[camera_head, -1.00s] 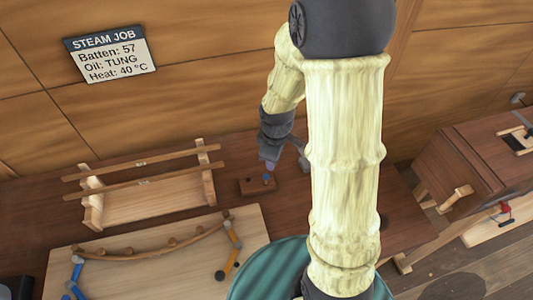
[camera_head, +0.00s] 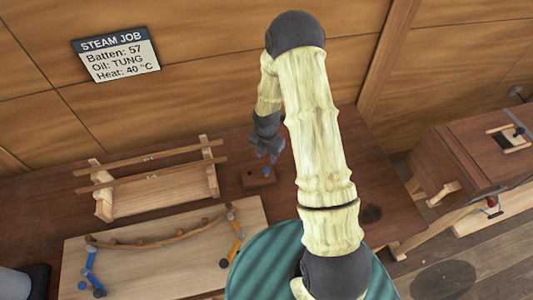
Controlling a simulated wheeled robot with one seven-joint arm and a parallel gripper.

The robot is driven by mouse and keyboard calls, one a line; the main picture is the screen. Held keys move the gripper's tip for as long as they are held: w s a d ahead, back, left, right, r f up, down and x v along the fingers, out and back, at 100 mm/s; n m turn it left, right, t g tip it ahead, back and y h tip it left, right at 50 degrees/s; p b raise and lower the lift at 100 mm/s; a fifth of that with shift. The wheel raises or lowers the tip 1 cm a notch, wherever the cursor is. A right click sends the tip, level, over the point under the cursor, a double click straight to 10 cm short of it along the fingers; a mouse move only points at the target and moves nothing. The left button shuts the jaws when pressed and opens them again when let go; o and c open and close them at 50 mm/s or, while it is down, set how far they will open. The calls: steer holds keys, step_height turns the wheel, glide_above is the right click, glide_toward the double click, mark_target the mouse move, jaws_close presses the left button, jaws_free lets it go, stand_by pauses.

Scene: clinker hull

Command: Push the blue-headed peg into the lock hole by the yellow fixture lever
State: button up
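A small blue-headed peg (camera_head: 267,171) stands at a small dark wooden block (camera_head: 256,180) on the bench. My gripper (camera_head: 268,158) is just above and behind the peg's head, seemingly apart from it; its fingers are too small to read. The yellow fixture lever (camera_head: 236,242) is at the right end of the pale board (camera_head: 180,262), by the curved batten (camera_head: 160,242). A blue lever (camera_head: 90,262) is at the batten's left end. The lock hole by the yellow lever is too small to make out.
A wooden rack (camera_head: 160,196) with two long rods stands left of the block. A teal ribbed round surface (camera_head: 262,262) is at the front. A wooden box (camera_head: 475,165) stands to the right. A sign (camera_head: 116,54) hangs on the plank wall.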

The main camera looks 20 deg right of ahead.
mark_target(267, 170)
steer(key=shift+f+b, duration=3.2)
steer(key=shift+f, duration=1.3)
steer(key=c, duration=0.8)
steer(key=shift+r, duration=0.1)
steer(key=shift+r+p, duration=1.8)
steer(key=shift+r, duration=0.65)
steer(key=shift+f, duration=0.1)
